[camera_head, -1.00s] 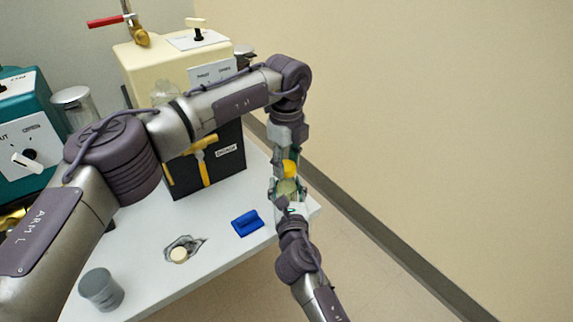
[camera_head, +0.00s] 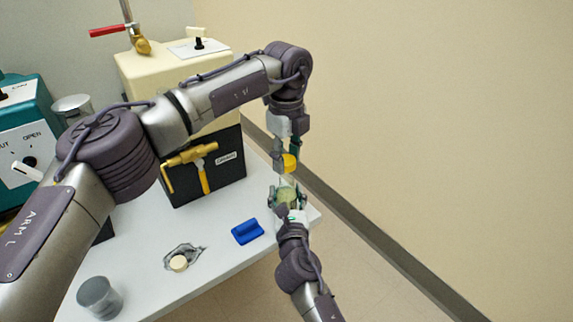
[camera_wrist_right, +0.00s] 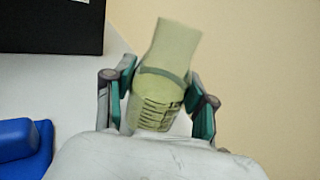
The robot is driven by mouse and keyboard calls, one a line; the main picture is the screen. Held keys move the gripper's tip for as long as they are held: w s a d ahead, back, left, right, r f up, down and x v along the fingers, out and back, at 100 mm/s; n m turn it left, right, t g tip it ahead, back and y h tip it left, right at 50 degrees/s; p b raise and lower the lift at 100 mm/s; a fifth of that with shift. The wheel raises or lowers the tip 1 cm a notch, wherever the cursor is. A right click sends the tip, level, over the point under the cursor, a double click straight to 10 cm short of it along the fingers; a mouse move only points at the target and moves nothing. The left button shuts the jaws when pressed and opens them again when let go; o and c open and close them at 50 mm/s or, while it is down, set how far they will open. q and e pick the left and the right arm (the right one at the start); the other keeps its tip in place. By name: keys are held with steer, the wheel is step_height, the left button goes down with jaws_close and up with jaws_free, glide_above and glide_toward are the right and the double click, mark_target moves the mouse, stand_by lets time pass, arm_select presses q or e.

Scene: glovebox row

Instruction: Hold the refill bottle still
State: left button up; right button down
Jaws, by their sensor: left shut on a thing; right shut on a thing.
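The refill bottle (camera_head: 288,194) is pale yellow-green, with a grey band and a printed label in the right wrist view (camera_wrist_right: 160,85). My right gripper (camera_head: 287,199) is shut around its lower part, one finger on each side. The bottle leans slightly right in the wrist view. My left gripper (camera_head: 284,152) is above it, pointing down and shut on a yellow cap (camera_head: 290,163). A small gap shows between cap and bottle. The cap is not visible in the wrist view.
A blue block (camera_head: 247,231), a cream disc on a grey patch (camera_head: 179,262) and a grey jar (camera_head: 100,296) are on the white table (camera_head: 225,268). A cream-and-black box (camera_head: 228,168) with a brass handle stands behind. The bottle is near the table's right edge.

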steer(key=shift+c, duration=1.4)
jaws_free()
steer(key=s+d, duration=0.1)
steer(key=s, duration=1.1)
steer(key=shift+d, duration=0.15)
